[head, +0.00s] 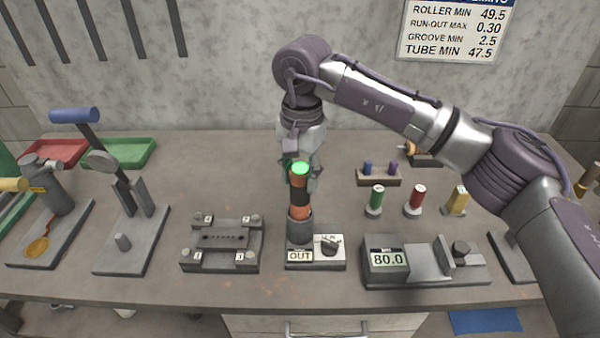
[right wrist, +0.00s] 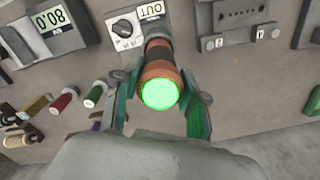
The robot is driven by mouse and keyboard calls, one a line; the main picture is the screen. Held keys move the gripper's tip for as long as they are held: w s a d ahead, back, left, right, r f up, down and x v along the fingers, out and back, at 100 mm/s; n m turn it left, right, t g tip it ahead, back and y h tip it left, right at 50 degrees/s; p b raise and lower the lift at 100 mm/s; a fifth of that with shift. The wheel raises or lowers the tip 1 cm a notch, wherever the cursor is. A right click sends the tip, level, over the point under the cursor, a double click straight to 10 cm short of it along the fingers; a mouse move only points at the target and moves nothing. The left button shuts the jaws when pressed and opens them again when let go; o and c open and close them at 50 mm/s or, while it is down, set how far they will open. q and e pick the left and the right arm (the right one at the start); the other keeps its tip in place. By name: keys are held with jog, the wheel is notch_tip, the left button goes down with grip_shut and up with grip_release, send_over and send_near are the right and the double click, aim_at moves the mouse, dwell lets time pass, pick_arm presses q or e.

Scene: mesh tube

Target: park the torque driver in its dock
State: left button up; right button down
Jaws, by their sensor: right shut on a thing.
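The torque driver (head: 300,196) is orange and black with a lit green top. It stands upright in the grey cup of its dock (head: 330,265), a plate with an OUT label and a dark knob. My right gripper (head: 303,172) is shut on the driver near its top. In the right wrist view the driver (right wrist: 160,80) lies between the green-edged fingers of the gripper (right wrist: 163,105), and its lower end meets the dock (right wrist: 122,30). The driver's lower tip is hidden in the cup. My left gripper is not in view.
A grey fixture block (head: 221,245) stands left of the dock. A gauge reading 80.0 (head: 387,260) stands to the right. Green (head: 376,200), red (head: 415,200) and yellow (head: 456,201) pieces stand behind it. A lever press (head: 130,235) is further left.

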jog(key=shift+f, duration=0.15)
jog(key=c, duration=0.6)
grip_release()
jog(key=shift+o, duration=0.2)
jog(key=shift+f, duration=0.1)
